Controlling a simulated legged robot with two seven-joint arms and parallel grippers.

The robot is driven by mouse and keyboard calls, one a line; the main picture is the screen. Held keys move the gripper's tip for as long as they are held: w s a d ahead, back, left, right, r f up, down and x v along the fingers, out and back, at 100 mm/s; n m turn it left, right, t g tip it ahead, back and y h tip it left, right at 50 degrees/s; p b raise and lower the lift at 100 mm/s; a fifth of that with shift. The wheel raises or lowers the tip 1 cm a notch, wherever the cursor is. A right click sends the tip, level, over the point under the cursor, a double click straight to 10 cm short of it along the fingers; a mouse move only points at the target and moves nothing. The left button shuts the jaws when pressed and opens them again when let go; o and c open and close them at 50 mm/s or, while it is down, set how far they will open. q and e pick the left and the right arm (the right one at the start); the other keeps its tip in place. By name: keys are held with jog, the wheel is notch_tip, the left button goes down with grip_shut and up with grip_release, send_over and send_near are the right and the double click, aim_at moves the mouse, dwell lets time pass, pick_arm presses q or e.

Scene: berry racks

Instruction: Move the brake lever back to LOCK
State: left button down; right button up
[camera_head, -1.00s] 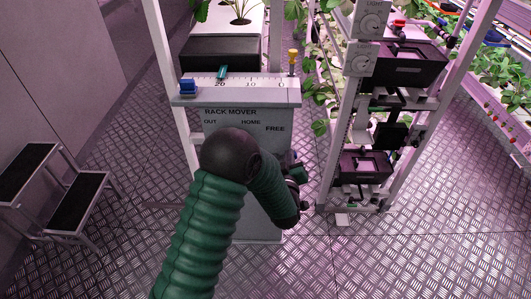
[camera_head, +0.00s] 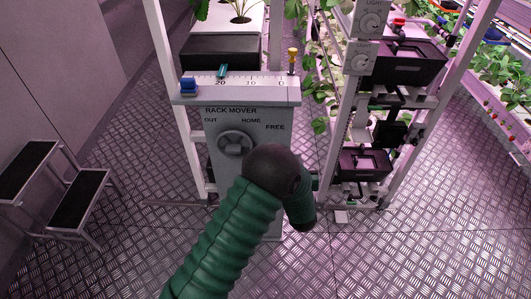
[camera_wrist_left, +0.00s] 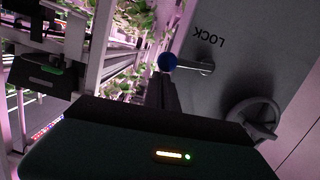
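The word LOCK (camera_wrist_left: 209,37) appears upside down just above the lever arm. My left gripper (camera_wrist_left: 168,82) shows there as dark fingers reaching up to the knob; I cannot tell whether they touch it or how far apart they are. In the head view, my green left arm hides the lever and most of the gripper at the right side of the rack mover cabinet (camera_head: 222,158). My right gripper is out of view.
A handwheel (camera_head: 235,145) is on the cabinet front and shows in the wrist view (camera_wrist_left: 255,117). A plant rack (camera_head: 345,120) stands close right. Black steps (camera_head: 75,200) stand left. The near floor is clear.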

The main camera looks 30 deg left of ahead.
pick_arm(q)
jog(key=shift+s+d+f, duration=0.1)
jog(key=shift+f, duration=0.15)
jog(key=shift+r, duration=0.1)
